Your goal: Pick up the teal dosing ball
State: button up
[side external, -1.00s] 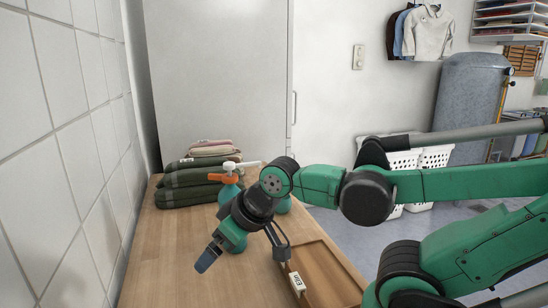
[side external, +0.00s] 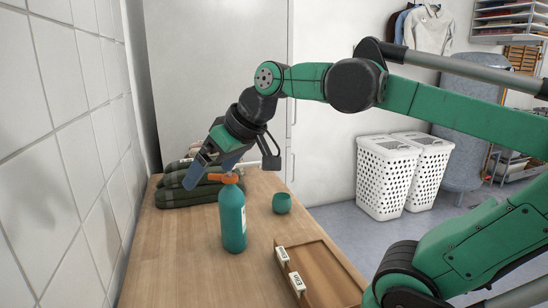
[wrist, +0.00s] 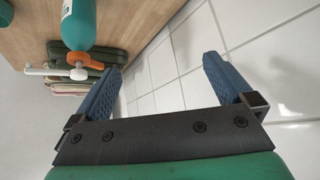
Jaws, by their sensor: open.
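The teal dosing ball (side external: 282,203) is a small round cup-like thing on the wooden counter, right of and apart from the teal bottle. In the wrist view nothing sits between the fingers (wrist: 162,66), only wall tiles behind.
A teal bottle (side external: 233,220) with an orange collar stands close under my gripper; it also shows in the wrist view (wrist: 80,22). Folded green towels (side external: 175,195) lie behind. A wooden tray (side external: 325,272) with small white labels is at the front right. The tiled wall (side external: 60,170) borders the left.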

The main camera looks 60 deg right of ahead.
jog(key=w+d+m+t+h, duration=0.1)
jog(key=w+d, duration=0.1)
jog(key=d, duration=0.6)
jog(key=w+d+m+t+h, duration=0.1)
jog(key=w+d+t, duration=0.15)
jog(key=d, duration=0.55)
jog(key=s+d+m+t+h, duration=0.1)
jog(key=s+d+h, duration=0.1)
jog(key=d, duration=0.6)
jog(key=s+d+m+h, duration=0.1)
jog(key=s+d+h, duration=0.15)
jog(key=d, duration=0.55)
send_near(277, 198)
jog(key=shift+w+d+y, duration=0.25)
jog(key=shift+w+d, duration=0.3)
jog(key=shift+w, duration=0.15)
jog(key=shift+w+f, duration=0.1)
jog(key=shift+f, duration=0.2)
jog(key=shift+x, duration=2.75)
jog(key=c, duration=1.1)
